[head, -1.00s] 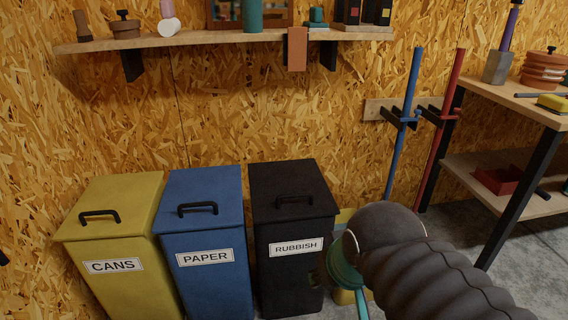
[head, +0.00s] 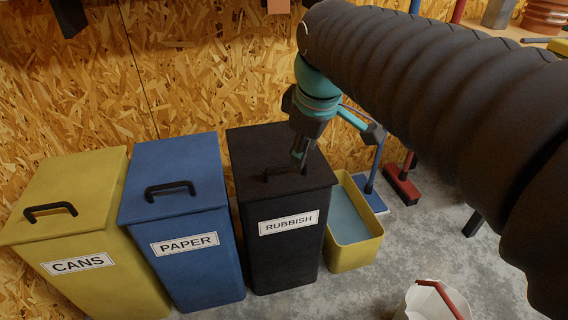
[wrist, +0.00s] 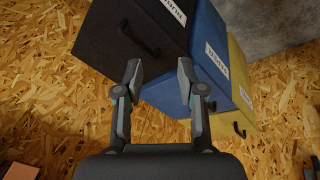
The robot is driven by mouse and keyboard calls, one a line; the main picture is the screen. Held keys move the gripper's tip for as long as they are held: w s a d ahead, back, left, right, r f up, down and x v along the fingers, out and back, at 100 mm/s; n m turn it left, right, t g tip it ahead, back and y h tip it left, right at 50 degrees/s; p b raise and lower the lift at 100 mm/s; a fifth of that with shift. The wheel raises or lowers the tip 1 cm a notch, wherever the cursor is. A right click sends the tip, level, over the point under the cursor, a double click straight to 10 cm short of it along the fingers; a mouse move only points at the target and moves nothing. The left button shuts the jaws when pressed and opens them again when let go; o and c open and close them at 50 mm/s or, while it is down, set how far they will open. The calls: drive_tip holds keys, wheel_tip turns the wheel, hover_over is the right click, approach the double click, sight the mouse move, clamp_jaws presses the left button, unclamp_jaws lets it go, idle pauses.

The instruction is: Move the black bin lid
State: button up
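The black bin lid (head: 262,150) lies closed and flat on the black bin marked RUBBISH (head: 281,250). Its dark bar handle (head: 280,173) is partly hidden by my gripper in the head view. My gripper (head: 299,160) hangs above the lid, pointing down. In the wrist view my gripper (wrist: 159,68) has its fingers spread with nothing between them. There the lid handle (wrist: 139,40) is beyond the fingertips, nearer the left one. The lid (wrist: 105,42) fills the upper left. I cannot tell how far the fingertips are above the handle.
The blue PAPER bin (head: 186,215) and yellow CANS bin (head: 85,230) stand close on the left. A yellow tub (head: 352,252) stands right of the black bin. A white bucket (head: 435,300) is on the floor at front right. The chipboard wall (head: 200,70) is behind.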

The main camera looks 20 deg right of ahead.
sight(286, 164)
drive_tip(key=w+n+g+b, duration=0.2)
drive_tip(key=w+n+b, duration=0.1)
drive_tip(key=w+n, duration=0.6)
drive_tip(key=w+f+b, duration=0.1)
drive_tip(key=f, duration=0.3)
drive_tip(key=w+f+b, duration=0.1)
drive_tip(key=f, duration=0.3)
drive_tip(key=w+f, duration=0.1)
drive_tip(key=f, duration=0.4)
drive_tip(key=shift+w+b, duration=0.2)
drive_tip(key=shift+b, duration=0.2)
drive_tip(key=shift+c, duration=0.2)
clamp_jaws()
